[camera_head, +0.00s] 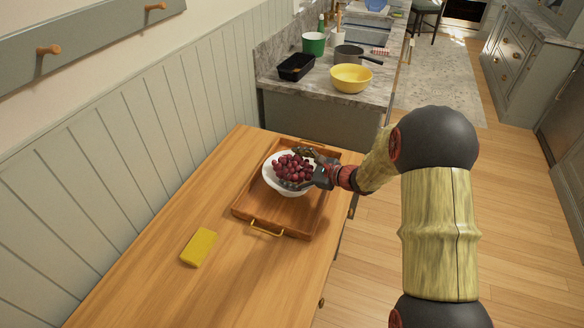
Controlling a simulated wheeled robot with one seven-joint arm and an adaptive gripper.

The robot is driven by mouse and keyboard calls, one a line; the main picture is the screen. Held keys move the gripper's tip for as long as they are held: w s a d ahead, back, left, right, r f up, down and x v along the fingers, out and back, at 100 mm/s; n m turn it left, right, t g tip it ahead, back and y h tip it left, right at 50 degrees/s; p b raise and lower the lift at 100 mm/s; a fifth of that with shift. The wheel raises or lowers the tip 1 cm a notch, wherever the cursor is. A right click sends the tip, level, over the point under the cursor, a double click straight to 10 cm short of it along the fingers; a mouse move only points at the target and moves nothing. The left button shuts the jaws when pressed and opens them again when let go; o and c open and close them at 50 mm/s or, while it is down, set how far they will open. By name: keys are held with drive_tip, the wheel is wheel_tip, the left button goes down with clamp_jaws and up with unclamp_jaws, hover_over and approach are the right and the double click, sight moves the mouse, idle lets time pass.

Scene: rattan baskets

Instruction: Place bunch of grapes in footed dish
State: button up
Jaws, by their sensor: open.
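A bunch of dark red grapes (288,168) lies in the white footed dish (292,190). The dish stands in a wooden tray (265,214) on the wooden table, and its foot is mostly hidden. My gripper (298,167) reaches in from the right, over the dish's right side. Its jaws are open, with one finger behind the grapes and one in front of them. I cannot tell whether the fingers touch the grapes or the dish.
A yellow block-like object (199,247) lies on the table in front of the tray. The table's near part is clear. Behind stands a marble counter with a yellow bowl (351,79), a black container (296,67), a pot (348,56) and a green pot (313,43). A panelled wall runs along the left.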

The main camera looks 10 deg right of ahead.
drive_tip(key=p+v, duration=0.3)
drive_tip(key=v, duration=0.8)
drive_tip(key=s+a+r+n+g+h, duration=0.1)
drive_tip(key=s+a+r+n+g, duration=0.2)
drive_tip(key=s+a+r+n, duration=0.45)
drive_tip(key=s+a+r+n+g, duration=0.35)
drive_tip(key=s+a+n, duration=0.2)
drive_tip(key=s, duration=0.45)
drive_tip(key=s+d+r+n+h, duration=0.2)
drive_tip(key=s+n, duration=0.1)
drive_tip(key=s, duration=0.2)
drive_tip(key=s+d+r+n+t+h, duration=0.1)
drive_tip(key=s+d+n+h, duration=0.1)
drive_tip(key=s, duration=0.3)
drive_tip(key=s+d+r+n+h, duration=0.2)
drive_tip(key=s+n+h, duration=0.1)
drive_tip(key=s+n, duration=0.2)
drive_tip(key=shift+d+r+h, duration=0.3)
drive_tip(key=shift+r+h, duration=0.05)
drive_tip(key=shift+h, duration=0.05)
